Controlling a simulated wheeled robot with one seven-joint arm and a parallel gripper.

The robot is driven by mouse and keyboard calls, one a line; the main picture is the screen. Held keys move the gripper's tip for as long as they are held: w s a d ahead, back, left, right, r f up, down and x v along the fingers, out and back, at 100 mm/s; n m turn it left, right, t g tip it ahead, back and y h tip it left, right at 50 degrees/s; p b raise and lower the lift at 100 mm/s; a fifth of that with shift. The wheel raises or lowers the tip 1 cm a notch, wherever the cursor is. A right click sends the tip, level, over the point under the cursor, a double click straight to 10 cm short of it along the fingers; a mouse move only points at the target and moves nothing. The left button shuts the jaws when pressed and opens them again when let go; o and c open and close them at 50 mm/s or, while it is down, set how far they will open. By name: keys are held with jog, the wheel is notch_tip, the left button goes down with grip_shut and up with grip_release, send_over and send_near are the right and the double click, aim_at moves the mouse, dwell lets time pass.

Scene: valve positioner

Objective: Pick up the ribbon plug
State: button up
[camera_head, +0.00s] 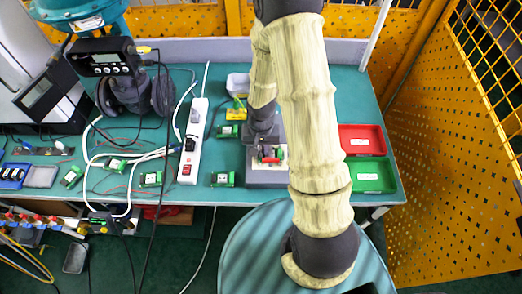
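My arm, in pale padded covers, rises from the lower right and folds over the table. Its dark end, my gripper (263,138), points down at a grey box (268,178) on the teal table. The fingers are too small and dark to tell whether they are open or shut. At the top of the box, just below the gripper, is a small dark part with red and green pieces (269,155). I cannot make out the ribbon plug for certain; it may be at this box or hidden by my gripper.
A white power strip (193,140) lies left of the box, with cables further left. Several small green modules (223,179) lie around. Red (361,140) and green (371,176) trays stand at right. A yellow block (235,109) is behind. Yellow perforated panels (450,190) bound the right side.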

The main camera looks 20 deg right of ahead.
aim_at(261, 150)
jog(key=shift+c, duration=0.2)
grip_shut()
notch_tip(261, 150, up, 10)
dwell(0.7)
jog(key=shift+f, duration=0.1)
dwell(0.6)
